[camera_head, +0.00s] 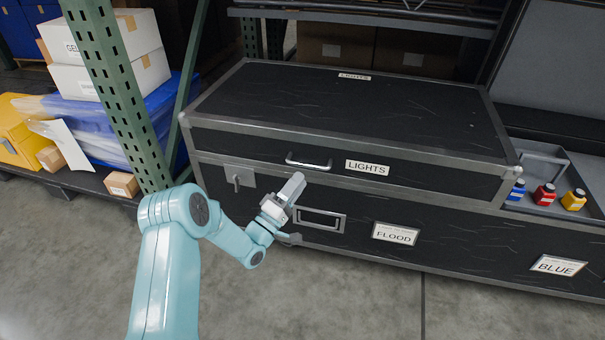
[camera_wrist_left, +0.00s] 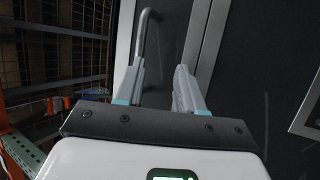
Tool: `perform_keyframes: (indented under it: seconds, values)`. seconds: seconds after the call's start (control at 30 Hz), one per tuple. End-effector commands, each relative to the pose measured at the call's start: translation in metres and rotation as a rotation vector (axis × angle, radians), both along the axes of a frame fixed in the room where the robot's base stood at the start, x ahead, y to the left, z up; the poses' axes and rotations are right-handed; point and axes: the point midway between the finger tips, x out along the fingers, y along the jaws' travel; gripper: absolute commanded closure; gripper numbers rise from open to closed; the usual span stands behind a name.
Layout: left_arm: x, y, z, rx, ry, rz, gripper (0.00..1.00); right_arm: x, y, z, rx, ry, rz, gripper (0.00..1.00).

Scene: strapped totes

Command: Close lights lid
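The black lights lid (camera_head: 340,108) has metal edges and LIGHTS labels on its top and front. It lies down over the left part of the black case (camera_head: 450,245), with no clear gap at the front seam. A silver handle (camera_head: 308,164) is on the lid's front face. My left gripper (camera_head: 293,212) is in front of the case, below the handle, and appears apart from it. In the left wrist view my left gripper (camera_wrist_left: 160,85) has its fingers apart, with nothing between them but black panel behind. A silver bar (camera_wrist_left: 144,35) shows beyond the left finger. My right gripper is out of view.
A green rack post (camera_head: 118,90) stands left of the case, with white boxes (camera_head: 110,50) behind it. An open compartment at right holds blue, red (camera_head: 544,195) and yellow bottles. The concrete floor (camera_head: 320,300) in front is clear.

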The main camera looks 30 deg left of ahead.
Motion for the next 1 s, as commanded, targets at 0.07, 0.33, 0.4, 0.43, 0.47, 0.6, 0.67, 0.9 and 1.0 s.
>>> perform_keyframes:
  seconds: [0.07,0.33,0.4,0.43,0.47,0.6,0.67,0.9,1.0]
  values:
    - [-0.019,0.005,-0.010,-0.002,0.000,0.002,0.62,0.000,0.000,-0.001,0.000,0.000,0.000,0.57]
    - [-0.081,0.016,-0.035,0.001,-0.017,0.003,0.62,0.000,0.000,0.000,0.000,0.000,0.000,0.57]
    - [-0.093,0.018,-0.040,0.000,-0.020,0.002,0.62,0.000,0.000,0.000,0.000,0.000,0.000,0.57]
    - [-0.098,0.019,-0.041,0.001,-0.021,0.002,0.62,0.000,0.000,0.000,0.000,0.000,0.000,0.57]
    - [-0.102,0.020,-0.043,0.003,-0.023,0.002,0.62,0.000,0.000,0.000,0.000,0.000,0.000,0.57]
    - [-0.113,0.021,-0.047,0.003,-0.027,-0.001,0.62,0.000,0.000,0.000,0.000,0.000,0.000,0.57]
    - [-0.115,0.022,-0.048,0.004,-0.028,0.000,0.62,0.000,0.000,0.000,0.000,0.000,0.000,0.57]
    - [-0.116,0.022,-0.048,0.005,-0.030,0.000,0.62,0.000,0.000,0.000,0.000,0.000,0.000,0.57]
    - [-0.116,0.022,-0.048,0.005,-0.030,0.000,0.62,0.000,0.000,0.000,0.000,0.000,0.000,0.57]
